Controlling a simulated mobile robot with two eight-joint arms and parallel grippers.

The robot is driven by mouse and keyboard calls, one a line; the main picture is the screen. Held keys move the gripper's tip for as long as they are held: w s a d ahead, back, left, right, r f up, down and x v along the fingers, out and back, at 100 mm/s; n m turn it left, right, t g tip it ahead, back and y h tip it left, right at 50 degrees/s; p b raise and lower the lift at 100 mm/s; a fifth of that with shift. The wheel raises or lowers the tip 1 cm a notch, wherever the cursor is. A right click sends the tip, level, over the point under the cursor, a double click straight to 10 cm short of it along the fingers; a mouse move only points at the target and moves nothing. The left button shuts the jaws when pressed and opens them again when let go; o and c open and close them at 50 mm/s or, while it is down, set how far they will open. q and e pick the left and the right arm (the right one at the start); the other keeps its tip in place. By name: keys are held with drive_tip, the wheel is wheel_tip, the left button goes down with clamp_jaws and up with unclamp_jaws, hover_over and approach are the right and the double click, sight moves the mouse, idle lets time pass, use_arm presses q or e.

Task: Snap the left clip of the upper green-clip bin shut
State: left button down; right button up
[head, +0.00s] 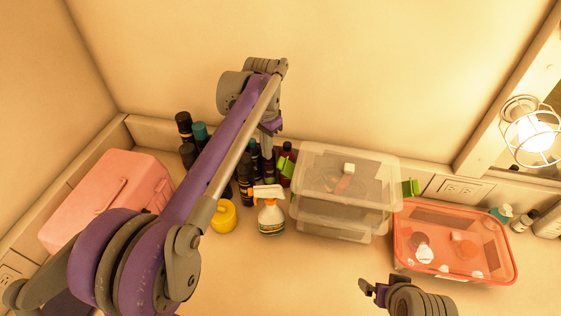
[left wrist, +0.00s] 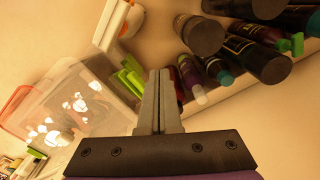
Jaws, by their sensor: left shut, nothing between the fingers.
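The upper clear bin (head: 372,160) is stacked on another clear bin (head: 335,232) against the back wall. Its left green clip (head: 286,166) sticks out from the left side, tilted away from the wall of the bin. Its right green clip (head: 410,188) sticks out on the other side. My left gripper (head: 267,160) points down just left of the left clip, shut and empty. In the left wrist view its closed fingers (left wrist: 160,88) are beside the green clip (left wrist: 130,80), with a small apparent gap. My right gripper (head: 374,289) is low in front; its jaw opening is unclear.
A spray bottle (head: 271,215) and yellow jar (head: 224,215) stand in front of the left clip. Dark bottles (head: 245,178) crowd behind and left. A pink case (head: 108,195) is far left, a red-rimmed bin (head: 455,242) right. The front counter is clear.

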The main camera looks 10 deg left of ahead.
sight(297, 163)
use_arm(q)
drive_tip(key=shift+f, duration=0.2)
use_arm(e)
drive_tip(key=shift+f, duration=0.15)
use_arm(q)
drive_tip(key=shift+s+d+f, duration=0.1)
drive_tip(key=shift+d+f, duration=0.1)
drive_tip(key=shift+d, duration=1.95)
drive_tip(key=shift+s+d+f, duration=0.1)
drive_tip(key=shift+d+f, duration=0.1)
drive_tip(key=shift+d, duration=1.95)
use_arm(e)
drive_tip(key=shift+r, duration=0.3)
use_arm(q)
drive_tip(key=shift+r, duration=0.1)
use_arm(e)
drive_tip(key=shift+w+r, duration=0.1)
use_arm(q)
drive_tip(key=r+p, duration=0.1)
drive_tip(key=r, duration=0.1)
drive_tip(key=a+r+p, duration=0.1)
drive_tip(key=r+p, duration=0.1)
drive_tip(key=r, duration=0.1)
drive_tip(key=shift+w+r, duration=0.15)
drive_tip(key=shift+r, duration=0.1)
use_arm(e)
drive_tip(key=r, duration=0.1)
drive_tip(key=w+r, duration=0.1)
drive_tip(key=r, duration=0.1)
drive_tip(key=shift+w+r, duration=0.4)
